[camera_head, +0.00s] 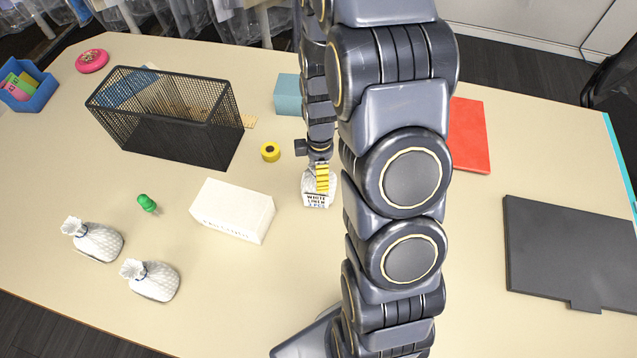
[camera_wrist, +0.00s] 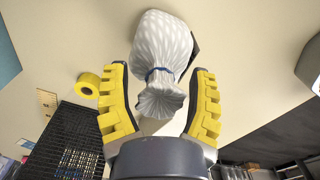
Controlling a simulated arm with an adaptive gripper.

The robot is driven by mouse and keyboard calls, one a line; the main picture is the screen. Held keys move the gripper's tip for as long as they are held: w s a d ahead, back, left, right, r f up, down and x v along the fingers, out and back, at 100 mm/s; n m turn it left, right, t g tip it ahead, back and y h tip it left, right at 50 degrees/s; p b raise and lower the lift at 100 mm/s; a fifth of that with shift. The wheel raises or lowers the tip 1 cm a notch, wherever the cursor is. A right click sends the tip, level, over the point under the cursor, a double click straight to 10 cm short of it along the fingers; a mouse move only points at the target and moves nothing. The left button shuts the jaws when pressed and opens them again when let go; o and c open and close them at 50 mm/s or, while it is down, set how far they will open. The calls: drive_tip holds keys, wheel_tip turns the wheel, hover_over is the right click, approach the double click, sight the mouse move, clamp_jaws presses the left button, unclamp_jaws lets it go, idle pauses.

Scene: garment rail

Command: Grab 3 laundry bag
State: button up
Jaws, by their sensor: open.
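Three white laundry bags are on the table. Two lie at the lower left in the head view: one bag (camera_head: 97,243) tied with a blue cord, and a second bag (camera_head: 155,282) beside it. The third bag (camera_head: 309,187) is under my gripper (camera_head: 321,175), near a printed white label reading roughly "white linen 3 pcs". In the wrist view, this third bag (camera_wrist: 167,45) has a blue tie at its neck. Its gathered top lies between the yellow fingers of my gripper (camera_wrist: 162,72), which is open with gaps visible on both sides.
A white box (camera_head: 232,210) sits left of my gripper, near a yellow tape roll (camera_head: 270,152) and a green figure (camera_head: 147,203). A black mesh basket (camera_head: 175,145) stands behind. A red folder (camera_head: 468,135) and dark flat panel (camera_head: 570,250) lie right.

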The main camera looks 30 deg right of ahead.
drive_tip(key=shift+f, duration=0.6)
drive_tip(key=shift+c, duration=0.3)
clamp_jaws()
